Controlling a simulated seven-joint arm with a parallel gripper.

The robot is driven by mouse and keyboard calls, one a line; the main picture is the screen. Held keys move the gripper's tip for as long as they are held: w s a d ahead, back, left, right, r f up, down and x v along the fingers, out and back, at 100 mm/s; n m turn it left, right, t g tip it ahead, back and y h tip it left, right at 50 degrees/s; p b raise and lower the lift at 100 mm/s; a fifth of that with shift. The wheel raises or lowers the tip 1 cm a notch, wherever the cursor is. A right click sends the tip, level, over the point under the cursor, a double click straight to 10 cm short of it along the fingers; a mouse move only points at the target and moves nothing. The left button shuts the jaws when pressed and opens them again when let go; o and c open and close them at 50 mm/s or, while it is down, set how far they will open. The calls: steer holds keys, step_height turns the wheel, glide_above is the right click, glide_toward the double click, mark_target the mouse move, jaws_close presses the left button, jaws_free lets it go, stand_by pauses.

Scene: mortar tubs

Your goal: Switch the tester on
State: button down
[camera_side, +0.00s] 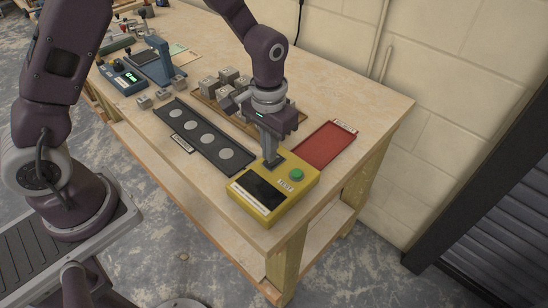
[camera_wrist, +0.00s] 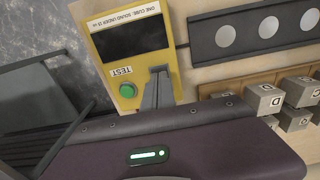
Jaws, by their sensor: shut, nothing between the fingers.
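The yellow tester (camera_side: 273,207) sits at the near right corner of the bench, with a black screen (camera_side: 259,189) that looks dark. It has a round green button (camera_side: 296,175) with a TEST label beside it. In the wrist view the tester (camera_wrist: 129,69) shows its dark screen (camera_wrist: 140,37) and green button (camera_wrist: 127,90). My gripper (camera_side: 270,157) is shut and empty, pointing down over a dark patch at the tester's back left. Its fingertips show beside the button in the wrist view (camera_wrist: 159,73). They hide part of that patch; I cannot tell if they touch it.
A black strip with pale discs (camera_side: 182,128) lies left of the tester. A wooden tray (camera_side: 205,105) of grey lettered cubes (camera_side: 208,85) stands behind. A red mat (camera_side: 320,146) lies at right.

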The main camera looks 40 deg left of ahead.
steer(key=shift+f, duration=0.75)
steer(key=shift+r, duration=3.55)
steer(key=s+a+r+t, duration=0.25)
steer(key=s+r, duration=0.45)
steer(key=r, duration=0.5)
steer(key=s+a+r+t, duration=0.1)
steer(key=s+a+r, duration=0.1)
steer(key=s, duration=0.5)
steer(key=s+a+r+t, duration=0.1)
steer(key=s+r+t, duration=0.1)
steer(key=s, duration=0.4)
steer(key=shift+s+a, duration=0.35)
steer(key=shift+s, duration=0.05)
